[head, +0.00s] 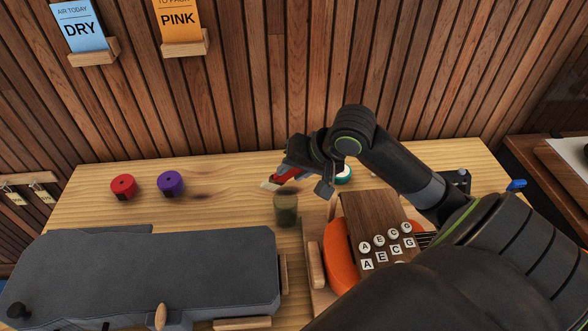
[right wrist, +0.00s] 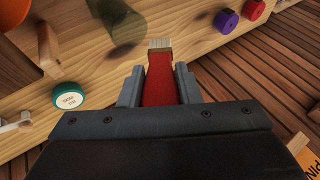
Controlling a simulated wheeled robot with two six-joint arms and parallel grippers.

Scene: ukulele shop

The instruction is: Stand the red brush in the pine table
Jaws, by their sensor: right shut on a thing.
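The red brush (head: 286,174) is in the jaws of my right gripper (head: 303,178), above the pine table (head: 110,220). It lies tilted near level in the head view, with its pale bristle end pointing left and down. In the right wrist view the red handle (right wrist: 160,82) is between the two fingers and the pale bristles point away from the gripper. A dark green see-through cup (head: 286,211) stands on the table just below and in front of the brush, apart from it. The cup also shows in the right wrist view (right wrist: 116,24). My left gripper is out of view.
Red (head: 123,187) and purple (head: 171,183) rolls sit at the left back. A grey padded case (head: 140,275) fills the front left. A wooden headstock with letter tiles (head: 372,217) and an orange pad (head: 336,256) are right of the cup. A teal-rimmed tin (right wrist: 70,95) stands near the gripper.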

